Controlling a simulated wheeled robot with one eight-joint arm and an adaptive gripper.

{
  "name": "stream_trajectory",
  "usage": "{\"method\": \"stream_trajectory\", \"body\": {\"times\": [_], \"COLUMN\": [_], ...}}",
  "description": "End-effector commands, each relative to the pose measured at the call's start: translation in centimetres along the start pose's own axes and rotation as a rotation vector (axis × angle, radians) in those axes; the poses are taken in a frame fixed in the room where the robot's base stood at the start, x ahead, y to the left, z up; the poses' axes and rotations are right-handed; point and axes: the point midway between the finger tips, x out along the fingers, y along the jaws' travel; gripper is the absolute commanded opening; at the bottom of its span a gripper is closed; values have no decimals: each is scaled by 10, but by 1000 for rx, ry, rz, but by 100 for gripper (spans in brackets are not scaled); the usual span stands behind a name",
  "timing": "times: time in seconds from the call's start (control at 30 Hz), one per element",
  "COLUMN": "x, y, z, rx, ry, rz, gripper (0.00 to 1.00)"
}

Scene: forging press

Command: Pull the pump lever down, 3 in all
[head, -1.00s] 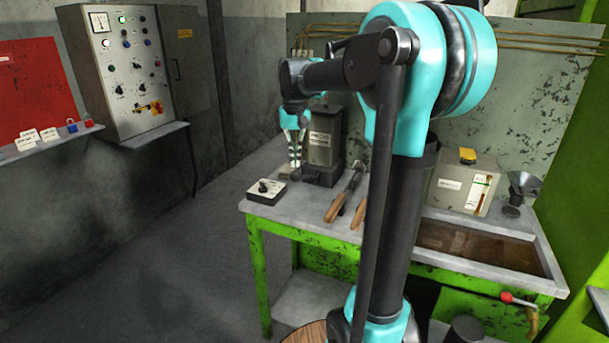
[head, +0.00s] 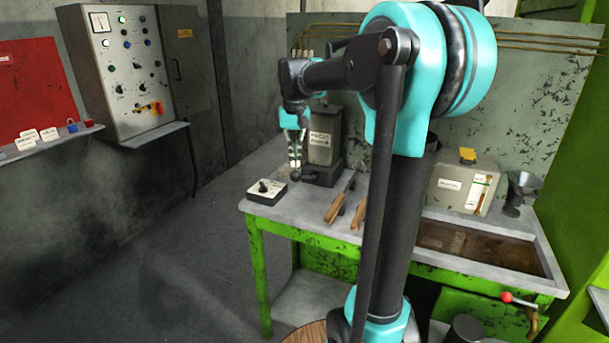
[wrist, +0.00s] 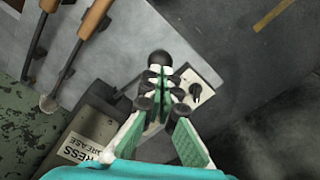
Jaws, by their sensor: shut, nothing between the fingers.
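The grease pump is a dark grey box with a white label, standing on the bench's back left corner (head: 322,150). It also shows in the wrist view, with its label reading PRESS GREASE (wrist: 88,148). The pump lever ends in a round black knob (head: 295,175), low in front of the box. In the wrist view the knob (wrist: 160,58) lies just beyond my fingertips. My gripper (head: 295,163) points down over the knob, shut and empty; its fingers (wrist: 158,88) meet in the wrist view. Whether they touch the knob I cannot tell. My fingers hide most of the lever arm.
A small white switch box (head: 266,191) with a black dial sits close by on the bench (head: 300,212). Wooden-handled tools (head: 337,207) lie to the right. A sunken tray (head: 480,246) and a grey box (head: 462,187) are further right. A control cabinet (head: 130,70) hangs on the left wall.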

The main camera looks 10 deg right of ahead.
Motion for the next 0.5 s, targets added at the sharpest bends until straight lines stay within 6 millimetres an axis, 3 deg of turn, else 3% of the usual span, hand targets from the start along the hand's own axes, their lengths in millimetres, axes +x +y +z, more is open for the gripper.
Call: {"method": "stream_trajectory", "body": {"times": [0.5], "x": [32], "y": [-3], "z": [6], "rx": [0], "ry": [0], "rz": [0], "gripper": [0]}}
